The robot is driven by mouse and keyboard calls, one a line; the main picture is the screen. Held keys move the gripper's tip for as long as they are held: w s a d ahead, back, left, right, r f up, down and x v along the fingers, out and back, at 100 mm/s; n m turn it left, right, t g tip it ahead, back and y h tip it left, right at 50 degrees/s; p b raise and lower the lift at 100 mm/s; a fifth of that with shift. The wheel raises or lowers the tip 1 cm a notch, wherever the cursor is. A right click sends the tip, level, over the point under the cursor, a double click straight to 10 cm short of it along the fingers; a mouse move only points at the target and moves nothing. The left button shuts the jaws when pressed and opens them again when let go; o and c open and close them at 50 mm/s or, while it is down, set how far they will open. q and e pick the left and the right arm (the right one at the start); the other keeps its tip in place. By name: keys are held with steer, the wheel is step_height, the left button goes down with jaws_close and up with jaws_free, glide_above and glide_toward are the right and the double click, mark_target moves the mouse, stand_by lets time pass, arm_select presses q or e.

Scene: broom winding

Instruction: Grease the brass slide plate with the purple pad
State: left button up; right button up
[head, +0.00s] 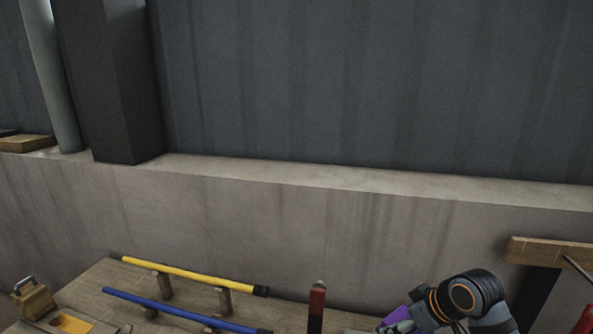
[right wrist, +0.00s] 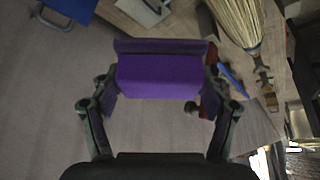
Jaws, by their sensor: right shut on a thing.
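My right gripper (head: 408,322) is at the bottom right of the head view, shut on the purple pad (head: 396,317). In the right wrist view the purple pad (right wrist: 160,75) sits between the two fingers of my right gripper (right wrist: 158,95), and its broad face shows. Floor shows behind it, and the table is to the right. My left gripper is not in view.
Yellow (head: 190,272) and blue (head: 180,308) rods lie on supports on the wooden table (head: 92,280). A red and black upright piece (head: 316,308) stands right of them. A straw broom (right wrist: 238,20) lies on the table. A concrete ledge (head: 330,182) runs behind.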

arm_select(q)
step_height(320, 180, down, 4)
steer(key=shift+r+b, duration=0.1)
steer(key=shift+b, duration=1)
arm_select(e)
steer(key=s+a+n+g+y, duration=0.1)
steer(key=s+a+n, duration=0.3)
steer(key=s, duration=0.6)
steer(key=shift+a+r+n+g+y, duration=0.3)
steer(key=shift+a+r+y, duration=0.1)
steer(key=shift+a, duration=0.3)
steer(key=shift+s, duration=0.1)
